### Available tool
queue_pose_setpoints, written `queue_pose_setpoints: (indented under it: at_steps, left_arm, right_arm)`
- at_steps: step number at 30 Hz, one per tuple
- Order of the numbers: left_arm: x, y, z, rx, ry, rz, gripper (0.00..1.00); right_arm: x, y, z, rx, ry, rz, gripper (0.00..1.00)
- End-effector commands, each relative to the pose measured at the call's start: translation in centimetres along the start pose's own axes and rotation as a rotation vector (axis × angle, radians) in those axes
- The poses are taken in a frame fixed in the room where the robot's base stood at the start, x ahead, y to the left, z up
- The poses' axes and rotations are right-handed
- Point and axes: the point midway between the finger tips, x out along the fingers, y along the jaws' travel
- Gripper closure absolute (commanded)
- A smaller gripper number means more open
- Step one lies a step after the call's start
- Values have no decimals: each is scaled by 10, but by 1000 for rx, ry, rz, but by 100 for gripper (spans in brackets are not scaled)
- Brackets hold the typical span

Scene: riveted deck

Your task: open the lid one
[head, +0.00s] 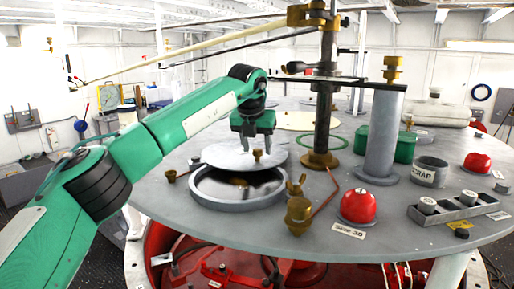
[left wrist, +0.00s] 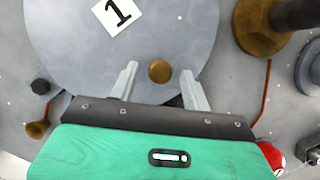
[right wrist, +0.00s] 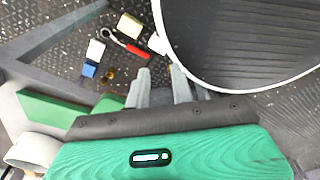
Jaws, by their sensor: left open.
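Lid one is a round grey plate (head: 228,156) with a small brass knob (head: 257,155). It stands raised and tilted over a round grey rim (head: 238,205), with a dark gap at the front. In the left wrist view the lid (left wrist: 70,45) bears a white label with a black 1 (left wrist: 113,13). My left gripper (head: 257,148) is open at the lid; in its wrist view the knob (left wrist: 159,71) lies between the spread fingers, apart from both. My right gripper (right wrist: 160,72) shows only in its wrist view, partly open and empty.
A brass valve (head: 298,213) and red dome (head: 358,206) are near the front edge. Loose tools (right wrist: 130,45) lie below my right gripper, beside a round-edged dark surface (right wrist: 235,45).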

Motion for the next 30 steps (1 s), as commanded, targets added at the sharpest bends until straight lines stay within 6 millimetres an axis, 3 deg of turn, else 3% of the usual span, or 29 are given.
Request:
queue_pose_setpoints:
  at_steps: [7, 16, 21, 30]
  left_arm:
    - [-46, -1, -1, 0, -5, 0, 52]
    - [-110, -1, 0, -1, -4, 1, 52]
    - [-127, -1, 0, 0, -2, -1, 52]
    - [-131, 0, 0, 1, -1, 0, 52]
  right_arm:
    - [23, -1, 1, 0, 1, 0, 76]
    - [36, -4, 1, 1, 2, -3, 76]
    - [38, -6, 1, 2, 2, -6, 76]
    - [37, -6, 1, 2, 2, -5, 76]
